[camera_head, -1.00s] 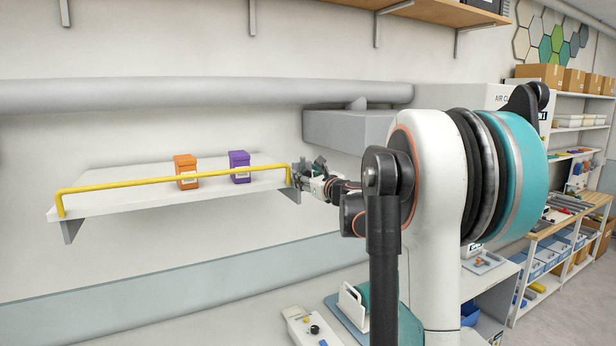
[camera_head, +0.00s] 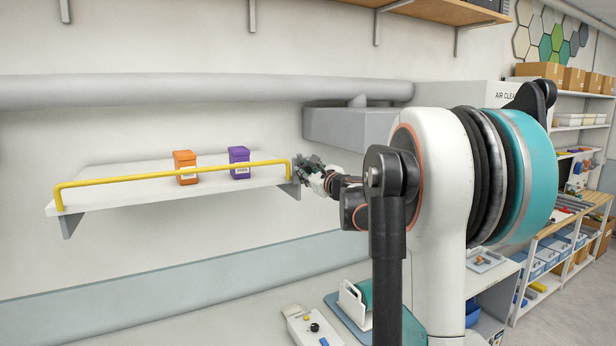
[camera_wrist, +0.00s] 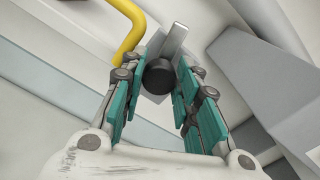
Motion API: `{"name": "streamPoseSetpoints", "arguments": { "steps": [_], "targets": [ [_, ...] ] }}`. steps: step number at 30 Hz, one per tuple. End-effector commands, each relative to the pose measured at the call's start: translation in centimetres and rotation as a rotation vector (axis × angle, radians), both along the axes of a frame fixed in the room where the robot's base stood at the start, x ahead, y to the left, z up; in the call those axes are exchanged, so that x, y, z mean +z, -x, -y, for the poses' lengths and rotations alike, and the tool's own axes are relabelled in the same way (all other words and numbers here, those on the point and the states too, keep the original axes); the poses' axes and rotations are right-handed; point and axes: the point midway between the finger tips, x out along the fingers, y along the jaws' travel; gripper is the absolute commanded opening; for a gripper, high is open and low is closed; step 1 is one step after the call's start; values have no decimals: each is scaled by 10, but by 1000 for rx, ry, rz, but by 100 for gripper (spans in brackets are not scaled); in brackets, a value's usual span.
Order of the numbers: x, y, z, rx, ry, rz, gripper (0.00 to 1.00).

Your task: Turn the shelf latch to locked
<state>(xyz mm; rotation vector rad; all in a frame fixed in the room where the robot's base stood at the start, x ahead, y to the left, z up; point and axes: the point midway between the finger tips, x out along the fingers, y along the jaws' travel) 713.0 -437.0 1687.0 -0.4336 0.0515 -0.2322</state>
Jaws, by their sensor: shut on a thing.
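The white wall shelf (camera_head: 120,210) has a yellow guard rail (camera_head: 130,179) along its front. The shelf latch (camera_wrist: 174,42) shows in the wrist view as a light grey bar near the rail's bent end, with a round black knob (camera_wrist: 159,77). My gripper (camera_head: 303,170) is at the shelf's right end; in the wrist view its teal-padded fingers (camera_wrist: 158,86) are on either side of the knob, shut on it. In the head view my gripper hides the latch, so I cannot tell whether it is locked.
An orange box (camera_head: 186,167) and a purple box (camera_head: 239,162) stand upright on the shelf behind the rail. A grey duct box (camera_head: 345,128) is on the wall to the right. The worktop (camera_head: 215,328) lies below.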

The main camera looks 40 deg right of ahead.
Motion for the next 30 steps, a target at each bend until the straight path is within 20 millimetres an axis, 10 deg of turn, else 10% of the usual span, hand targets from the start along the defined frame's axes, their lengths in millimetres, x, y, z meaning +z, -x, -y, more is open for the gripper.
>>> {"name": "streamPoseSetpoints", "arguments": {
  "steps": [30],
  "targets": [
    [-4,0,-2,0,931,-224,5]
  ]
}}
